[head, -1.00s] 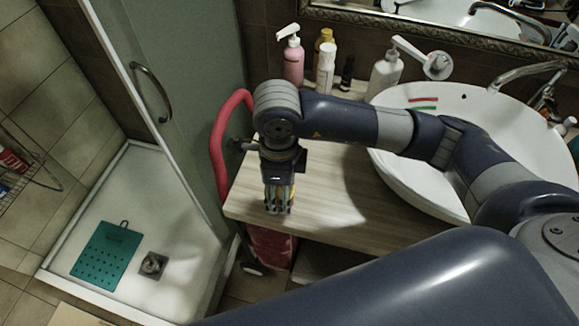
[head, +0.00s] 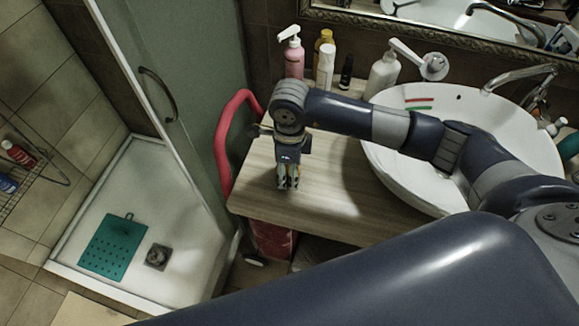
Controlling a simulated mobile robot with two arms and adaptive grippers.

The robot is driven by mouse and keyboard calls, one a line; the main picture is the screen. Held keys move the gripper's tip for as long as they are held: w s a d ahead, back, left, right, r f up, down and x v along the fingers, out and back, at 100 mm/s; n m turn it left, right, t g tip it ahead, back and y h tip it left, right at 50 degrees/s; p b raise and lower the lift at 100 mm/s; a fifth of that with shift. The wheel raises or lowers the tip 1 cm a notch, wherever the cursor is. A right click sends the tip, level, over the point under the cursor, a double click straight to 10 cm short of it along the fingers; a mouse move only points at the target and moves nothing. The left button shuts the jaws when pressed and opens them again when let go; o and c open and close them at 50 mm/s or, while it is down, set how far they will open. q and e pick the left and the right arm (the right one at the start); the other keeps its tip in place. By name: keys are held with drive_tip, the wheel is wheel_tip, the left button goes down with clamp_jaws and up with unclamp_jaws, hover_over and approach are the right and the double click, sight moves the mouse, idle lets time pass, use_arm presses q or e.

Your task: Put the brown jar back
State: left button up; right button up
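My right arm comes in from the right over the basin. Its gripper (head: 288,186) points down close above the wooden counter (head: 335,200), near the counter's left end. The fingers look close together, but they are small and partly hidden by the wrist, so I cannot tell whether they hold anything. I cannot make out a brown jar anywhere. My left gripper is not in view.
The white basin (head: 400,185) is right, the glass shower door (head: 185,85) left.

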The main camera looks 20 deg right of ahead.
drive_tip(key=shift+f, duration=0.15)
drive_tip(key=o, duration=1.2)
drive_tip(key=shift+c, duration=0.2)
drive_tip(key=shift+r, duration=0.35)
wheel_tip(320, 180, up, 12)
drive_tip(key=b, duration=0.3)
drive_tip(key=shift+f+b, duration=0.15)
drive_tip(key=shift+b, duration=0.15)
